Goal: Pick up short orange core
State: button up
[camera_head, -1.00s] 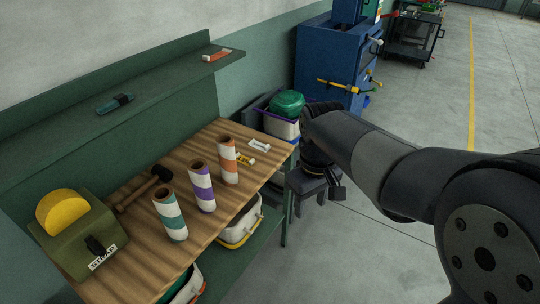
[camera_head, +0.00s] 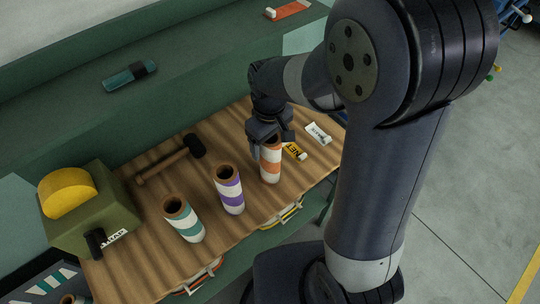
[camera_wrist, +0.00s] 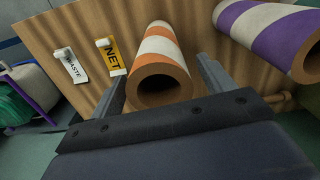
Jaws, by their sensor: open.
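The short orange core (camera_head: 271,162) is an upright cardboard tube with orange and white bands, at the right end of the row of cores on the wooden bench. My gripper (camera_head: 270,150) is at its upper end in the head view, partly hiding the rim. In the wrist view the orange core (camera_wrist: 161,58) shows its open brown end between my two fingers (camera_wrist: 160,88). The fingers are apart, one on each side of the core, with visible gaps, so my gripper is open and holds nothing.
A purple-banded core (camera_head: 229,190) stands just left of the orange one, and a teal-banded core (camera_head: 183,219) further left. Yellow (camera_head: 294,150) and white (camera_head: 318,133) labels lie to the right. A mallet (camera_head: 170,160) and a green dispenser (camera_head: 90,207) are at the left.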

jog(key=shift+s+f, duration=0.1)
jog(key=shift+f, duration=0.5)
jog(key=shift+c, duration=0.4)
jog(key=c, duration=1.4)
jog(key=shift+r, duration=0.1)
jog(key=shift+c, duration=0.2)
